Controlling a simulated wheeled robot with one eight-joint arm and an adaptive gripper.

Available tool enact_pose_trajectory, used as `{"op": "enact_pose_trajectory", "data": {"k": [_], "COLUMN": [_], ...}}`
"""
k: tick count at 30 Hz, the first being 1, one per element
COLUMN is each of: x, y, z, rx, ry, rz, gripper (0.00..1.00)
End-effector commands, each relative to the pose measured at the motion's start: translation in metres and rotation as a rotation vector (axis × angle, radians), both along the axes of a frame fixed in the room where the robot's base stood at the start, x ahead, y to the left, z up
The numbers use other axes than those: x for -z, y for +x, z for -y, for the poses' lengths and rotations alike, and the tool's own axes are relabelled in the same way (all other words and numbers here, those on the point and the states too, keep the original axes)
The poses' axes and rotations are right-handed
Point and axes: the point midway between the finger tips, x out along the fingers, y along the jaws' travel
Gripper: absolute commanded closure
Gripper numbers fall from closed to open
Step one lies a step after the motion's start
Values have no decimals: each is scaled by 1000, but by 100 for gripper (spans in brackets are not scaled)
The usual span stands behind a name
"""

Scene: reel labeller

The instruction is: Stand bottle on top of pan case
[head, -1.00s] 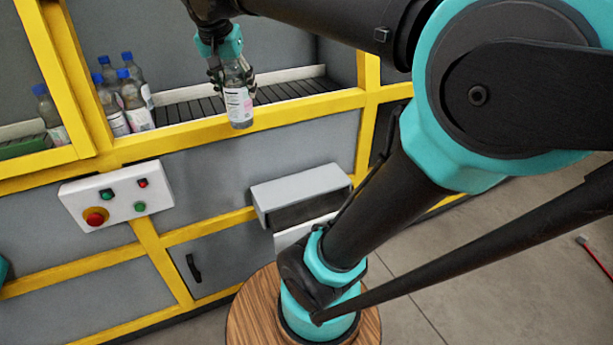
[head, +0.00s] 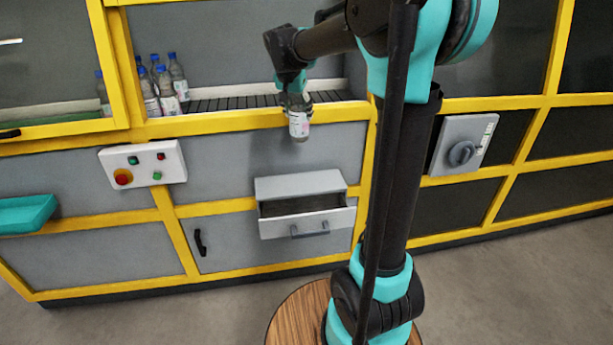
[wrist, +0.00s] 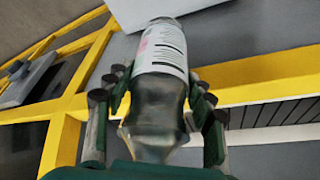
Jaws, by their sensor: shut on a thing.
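My gripper (head: 296,104) is shut on a clear bottle (head: 299,126) with a white label, in front of the yellow frame rail. The bottle hangs below the fingers, clear of any surface, and looks nearly upright. The bottle (wrist: 160,55) also fills the middle of the wrist view, between the fingers. The pan case (head: 298,184), as I take it, is the grey box on the machine front below the bottle. Its flat top is bare and its drawer (head: 315,224) is pulled out. The bottle is above the case, with a gap between.
Several blue-capped bottles (head: 172,80) stand in the bay at left. A slatted conveyor (head: 230,103) lies behind my gripper. A button panel (head: 143,162) and a teal tray (head: 25,214) are to the left. A rotary switch box (head: 463,146) is to the right.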

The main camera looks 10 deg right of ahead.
Motion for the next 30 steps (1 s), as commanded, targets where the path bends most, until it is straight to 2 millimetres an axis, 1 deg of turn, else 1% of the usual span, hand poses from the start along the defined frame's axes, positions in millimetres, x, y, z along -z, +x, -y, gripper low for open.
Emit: {"op": "enact_pose_trajectory", "data": {"k": [3,15,19,26,30], "x": [26,117,137,154,173], "y": [0,0,0,0,0], "z": [0,0,0,0,0], "rx": [0,0,0,0,0], "ry": [0,0,-1,0,0], "rz": [0,0,1,0,0], "gripper": [96,96,96,96,96]}}
